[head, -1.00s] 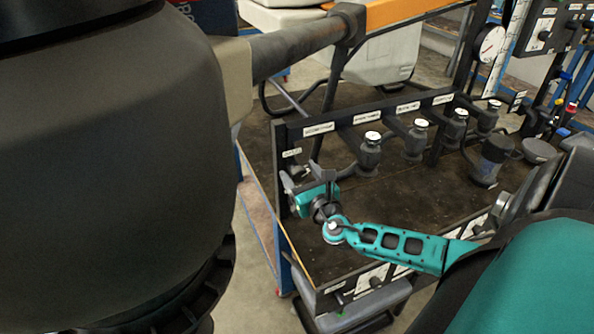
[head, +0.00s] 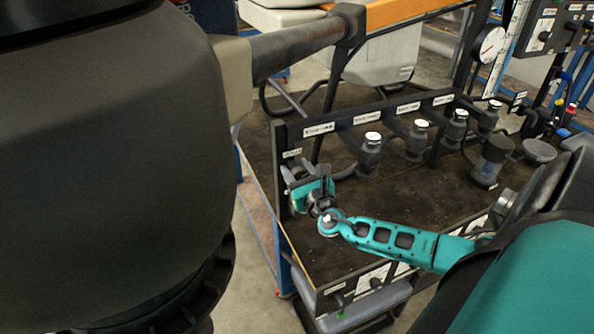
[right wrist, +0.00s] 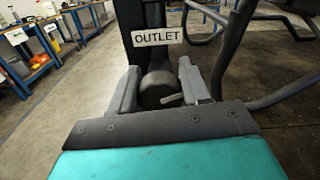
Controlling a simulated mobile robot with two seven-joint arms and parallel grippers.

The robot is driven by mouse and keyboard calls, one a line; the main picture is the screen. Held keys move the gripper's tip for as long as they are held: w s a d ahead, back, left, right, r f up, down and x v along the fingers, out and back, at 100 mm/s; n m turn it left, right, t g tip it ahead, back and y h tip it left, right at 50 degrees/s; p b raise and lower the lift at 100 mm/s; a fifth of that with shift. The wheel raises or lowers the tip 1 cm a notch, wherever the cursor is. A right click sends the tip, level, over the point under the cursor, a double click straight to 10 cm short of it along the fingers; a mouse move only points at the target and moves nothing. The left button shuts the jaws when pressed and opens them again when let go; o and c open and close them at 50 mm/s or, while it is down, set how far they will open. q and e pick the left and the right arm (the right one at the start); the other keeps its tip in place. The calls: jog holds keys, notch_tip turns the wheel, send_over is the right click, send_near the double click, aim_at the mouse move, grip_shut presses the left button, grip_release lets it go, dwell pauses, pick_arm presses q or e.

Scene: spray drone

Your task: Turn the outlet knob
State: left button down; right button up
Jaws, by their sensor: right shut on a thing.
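The outlet knob (right wrist: 158,88) is a dark round knob under a white OUTLET label (right wrist: 156,36) on a black post. In the right wrist view it sits between the two grey fingers of my right gripper (right wrist: 158,80). The gripper is shut on it, one finger on each side. A small light lever-like piece shows at the knob's lower right. In the head view my right gripper (head: 308,180) is at the left end of the black bench frame, and its hand hides the knob. My left gripper is not in view.
Several black valves with white tops, such as this one (head: 371,150), line the labelled rail (head: 365,117). A large dark rounded body (head: 100,170) fills the left, with a dark tube (head: 300,47) above the bench. The bench top (head: 400,205) has clear room.

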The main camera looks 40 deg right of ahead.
jog(key=shift+c, duration=0.9)
